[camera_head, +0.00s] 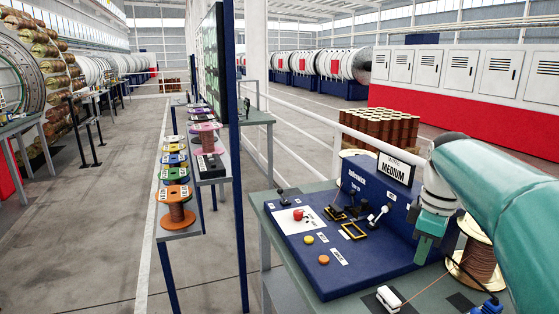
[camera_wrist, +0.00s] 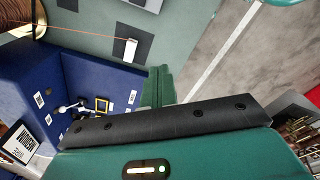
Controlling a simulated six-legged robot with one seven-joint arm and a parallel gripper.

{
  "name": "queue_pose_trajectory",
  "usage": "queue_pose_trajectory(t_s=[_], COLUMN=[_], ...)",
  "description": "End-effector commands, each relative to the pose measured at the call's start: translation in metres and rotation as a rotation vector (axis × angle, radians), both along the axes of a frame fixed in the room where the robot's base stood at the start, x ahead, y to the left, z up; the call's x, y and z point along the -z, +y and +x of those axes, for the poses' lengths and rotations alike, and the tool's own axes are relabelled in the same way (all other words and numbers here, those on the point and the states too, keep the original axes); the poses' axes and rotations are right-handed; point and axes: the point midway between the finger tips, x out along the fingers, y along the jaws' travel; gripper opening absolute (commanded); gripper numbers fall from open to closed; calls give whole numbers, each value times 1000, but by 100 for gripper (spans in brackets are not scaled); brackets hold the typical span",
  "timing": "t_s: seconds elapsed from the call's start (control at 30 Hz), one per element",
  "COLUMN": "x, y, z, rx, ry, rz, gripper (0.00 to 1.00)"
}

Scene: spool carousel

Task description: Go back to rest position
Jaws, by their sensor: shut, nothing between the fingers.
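My gripper (camera_head: 428,248) hangs over the right side of the blue control panel (camera_head: 340,265) in the head view, pointing down. Its teal fingers are closed together with nothing between them. In the wrist view the shut fingers (camera_wrist: 159,85) show above the dark bar of the gripper body, over the grey-green table (camera_wrist: 95,30). The blue panel (camera_wrist: 40,90) lies to their left in that view. My teal arm covers the right part of the head view and hides some of the table.
A copper wire spool (camera_head: 478,262) stands right of my gripper, with a white block (camera_head: 388,297) in front. A blue post (camera_head: 239,150) and a spool rack (camera_head: 182,232) stand left. Open floor lies beyond.

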Motion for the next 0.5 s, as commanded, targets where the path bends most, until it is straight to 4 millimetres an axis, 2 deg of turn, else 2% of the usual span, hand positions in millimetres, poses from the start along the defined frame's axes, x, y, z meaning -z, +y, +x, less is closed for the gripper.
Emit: queue_pose_trajectory(t_s=[0.03, 0.2, 0.5], x=[-1, 3, 24], y=[13, 46, 91], z=[-9, -39, -95], rx=[40, 214, 513], ry=[-18, -91, -236], rz=[-14, -39, -2], gripper=[0, 0, 0])
